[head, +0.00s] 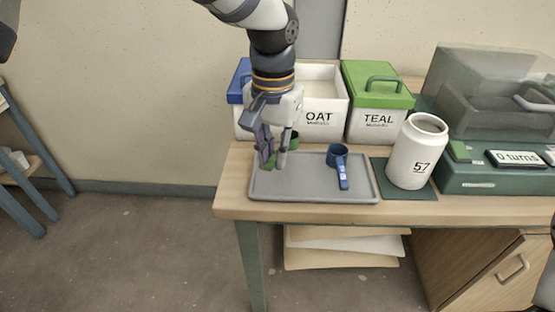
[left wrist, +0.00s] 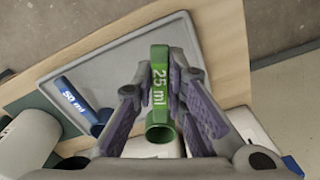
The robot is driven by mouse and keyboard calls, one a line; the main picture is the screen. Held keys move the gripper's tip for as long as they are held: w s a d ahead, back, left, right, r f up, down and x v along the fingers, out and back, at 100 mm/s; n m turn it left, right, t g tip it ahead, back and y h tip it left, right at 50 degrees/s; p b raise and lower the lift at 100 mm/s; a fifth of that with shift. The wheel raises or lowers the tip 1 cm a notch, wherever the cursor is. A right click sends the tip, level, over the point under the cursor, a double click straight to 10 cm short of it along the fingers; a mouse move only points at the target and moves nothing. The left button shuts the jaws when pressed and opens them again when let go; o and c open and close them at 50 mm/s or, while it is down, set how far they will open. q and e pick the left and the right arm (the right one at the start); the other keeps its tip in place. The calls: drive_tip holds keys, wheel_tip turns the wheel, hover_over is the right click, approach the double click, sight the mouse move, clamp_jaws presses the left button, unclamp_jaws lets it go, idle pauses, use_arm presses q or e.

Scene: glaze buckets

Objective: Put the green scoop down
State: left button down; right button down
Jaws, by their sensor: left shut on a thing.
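My left gripper (head: 273,160) is shut on the green scoop (left wrist: 159,90) over the left part of the grey tray (head: 315,196). In the left wrist view, the scoop's handle, marked 25 ml, lies between the fingers of the gripper (left wrist: 160,78), with the round cup nearer the wrist. In the head view the fingers hide much of the green scoop (head: 294,142). It is low over the tray; I cannot tell whether it touches. A blue scoop (head: 338,160), marked 50 ml in the left wrist view (left wrist: 74,98), lies on the tray's right part. My right gripper is not in view.
Behind the tray stand a blue-lidded bucket (head: 239,84), an open OAT bucket (head: 322,97) and a green-lidded TEAL bucket (head: 377,118). A white jar (head: 417,152) marked 57 stands right of the tray on a dark mat (head: 385,181). The tray's middle, between the scoops, is clear.

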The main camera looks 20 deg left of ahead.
sight(270, 181)
use_arm(q)
drive_tip(key=shift+w+a+f, duration=0.25)
drive_tip(key=shift+f, duration=0.15)
drive_tip(key=shift+w+a+f, duration=0.2)
drive_tip(key=shift+f, duration=0.2)
drive_tip(key=f, duration=0.3)
drive_tip(key=shift+w+a+f, duration=0.2)
drive_tip(key=shift+a+f, duration=0.05)
drive_tip(key=shift+f, duration=0.05)
drive_tip(key=shift+r, duration=0.1)
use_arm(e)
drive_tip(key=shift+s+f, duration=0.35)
use_arm(q)
drive_tip(key=c, duration=2)
unclamp_jaws()
drive_tip(key=shift+f, duration=0.2)
drive_tip(key=shift+c, duration=0.2)
drive_tip(key=o, duration=0.4)
drive_tip(key=shift+o, duration=0.2)
